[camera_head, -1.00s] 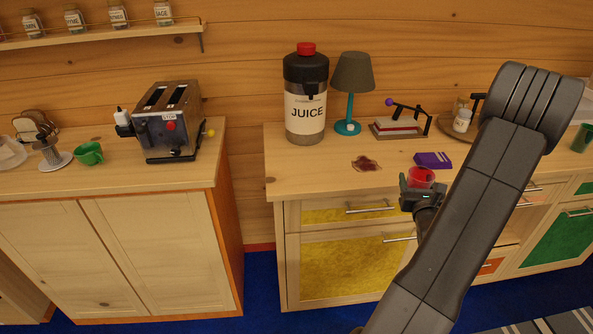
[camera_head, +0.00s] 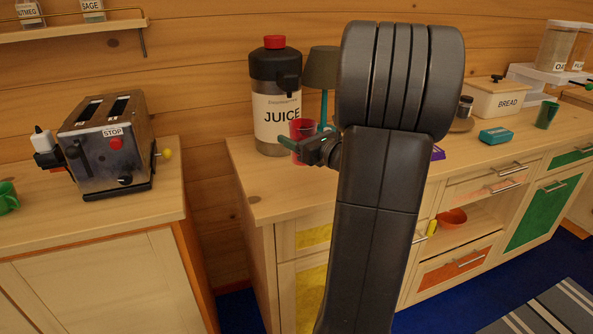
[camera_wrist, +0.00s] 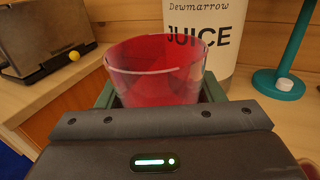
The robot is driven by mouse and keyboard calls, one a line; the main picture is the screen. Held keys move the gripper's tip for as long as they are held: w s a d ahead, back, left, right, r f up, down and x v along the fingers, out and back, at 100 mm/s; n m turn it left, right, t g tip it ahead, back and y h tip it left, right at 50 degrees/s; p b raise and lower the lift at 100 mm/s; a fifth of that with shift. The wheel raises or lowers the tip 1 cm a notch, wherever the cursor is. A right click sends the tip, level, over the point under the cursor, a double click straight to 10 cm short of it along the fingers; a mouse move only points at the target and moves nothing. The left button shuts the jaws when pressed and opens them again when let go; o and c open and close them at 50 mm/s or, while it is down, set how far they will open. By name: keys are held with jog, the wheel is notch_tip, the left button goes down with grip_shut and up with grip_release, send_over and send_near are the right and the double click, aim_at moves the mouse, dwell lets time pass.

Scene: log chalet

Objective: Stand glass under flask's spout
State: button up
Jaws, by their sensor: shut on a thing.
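The juice flask (camera_head: 272,100), with a dark top and red cap, stands on the right counter against the wall. Its dark spout (camera_head: 288,84) is on the upper body, facing the front right. My gripper (camera_head: 300,147) is shut on a red see-through glass (camera_head: 301,129) and holds it upright in front of the flask. In the wrist view the glass (camera_wrist: 158,72) sits between the jaws and overlaps the lower part of the flask (camera_wrist: 222,38). The spout is outside the wrist view. I cannot tell the exact gap between glass and flask.
A lamp (camera_head: 320,70) with a teal base (camera_wrist: 278,84) stands right of the flask. A toaster (camera_head: 107,143) is on the left counter, across a gap. My arm hides much of the right counter (camera_head: 243,180); its front left corner is clear.

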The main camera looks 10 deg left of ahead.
jog(key=shift+f+b, duration=0.55)
jog(key=shift+f, duration=2.55)
jog(key=shift+f, duration=0.15)
jog(key=o, duration=1.1)
jog(key=shift+s+d, duration=0.1)
jog(key=shift+d, duration=0.05)
jog(key=v, duration=1.1)
jog(key=shift+s+d+p, duration=0.25)
jog(key=shift+d+p, duration=0.05)
jog(key=shift+a, duration=0.1)
